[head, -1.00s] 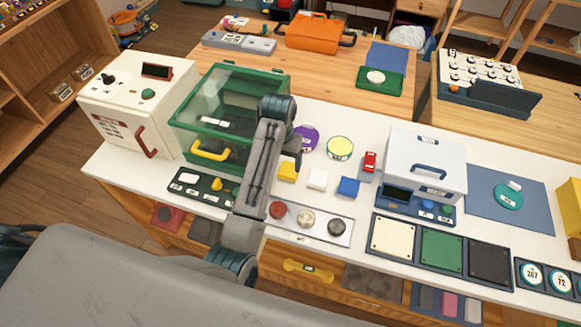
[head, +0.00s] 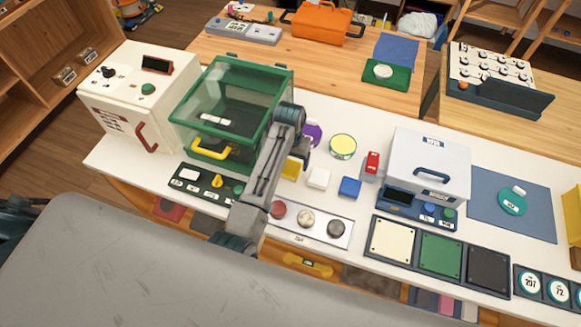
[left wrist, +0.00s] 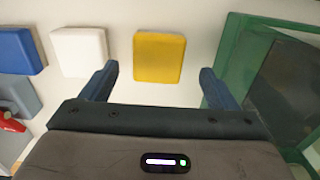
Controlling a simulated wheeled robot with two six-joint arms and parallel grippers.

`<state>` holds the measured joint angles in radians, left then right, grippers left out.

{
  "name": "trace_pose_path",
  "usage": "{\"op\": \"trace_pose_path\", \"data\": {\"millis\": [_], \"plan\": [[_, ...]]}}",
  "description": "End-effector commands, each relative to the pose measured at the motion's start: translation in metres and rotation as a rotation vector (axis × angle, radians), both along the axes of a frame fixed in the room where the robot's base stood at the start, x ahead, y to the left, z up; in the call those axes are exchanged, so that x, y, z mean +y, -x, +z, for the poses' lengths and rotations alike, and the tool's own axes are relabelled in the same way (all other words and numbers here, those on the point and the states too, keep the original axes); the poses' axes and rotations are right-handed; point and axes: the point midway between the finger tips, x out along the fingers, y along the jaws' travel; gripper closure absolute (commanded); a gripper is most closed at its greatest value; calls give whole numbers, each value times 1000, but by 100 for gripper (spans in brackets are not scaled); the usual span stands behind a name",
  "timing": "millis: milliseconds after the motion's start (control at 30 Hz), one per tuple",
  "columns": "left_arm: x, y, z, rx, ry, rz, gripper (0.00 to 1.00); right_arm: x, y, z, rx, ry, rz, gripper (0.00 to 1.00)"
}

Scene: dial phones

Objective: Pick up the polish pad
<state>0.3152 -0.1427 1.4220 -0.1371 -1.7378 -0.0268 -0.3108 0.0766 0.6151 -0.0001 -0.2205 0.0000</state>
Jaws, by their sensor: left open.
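The frames carry no readable name for the polish pad. Three small square pads lie in a row on the white worktop: yellow (head: 291,170), white (head: 318,178) and blue (head: 349,187). My left gripper (left wrist: 157,75) is open and empty over the yellow pad. In the left wrist view the yellow pad (left wrist: 159,57) lies ahead, between the two fingers and apart from both. The white pad (left wrist: 79,52) and the blue pad (left wrist: 20,51) are to its left there. In the head view my left arm partly hides the yellow pad. My right gripper does not show.
A green-framed clear box (head: 232,99) stands close to the left of my gripper. A red item (head: 372,162) and a white machine (head: 430,161) stand right.

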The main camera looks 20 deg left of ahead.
Motion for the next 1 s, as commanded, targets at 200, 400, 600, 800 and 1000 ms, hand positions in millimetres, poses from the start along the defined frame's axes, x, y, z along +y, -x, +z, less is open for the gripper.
{"op": "trace_pose_path", "data": {"millis": [200, 400, 600, 800, 1000], "plan": [[-2, 0, -27, 4, -1, -1, 18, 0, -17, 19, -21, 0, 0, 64], [-2, 0, -37, 0, -1, -1, 18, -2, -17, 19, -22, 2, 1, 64], [-3, 0, -37, 0, 0, -1, 30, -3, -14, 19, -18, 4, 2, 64], [-3, 0, -36, 0, 0, -1, 67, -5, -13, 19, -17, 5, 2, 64], [-3, 0, -36, 0, 0, -1, 67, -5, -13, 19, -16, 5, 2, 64]]}}
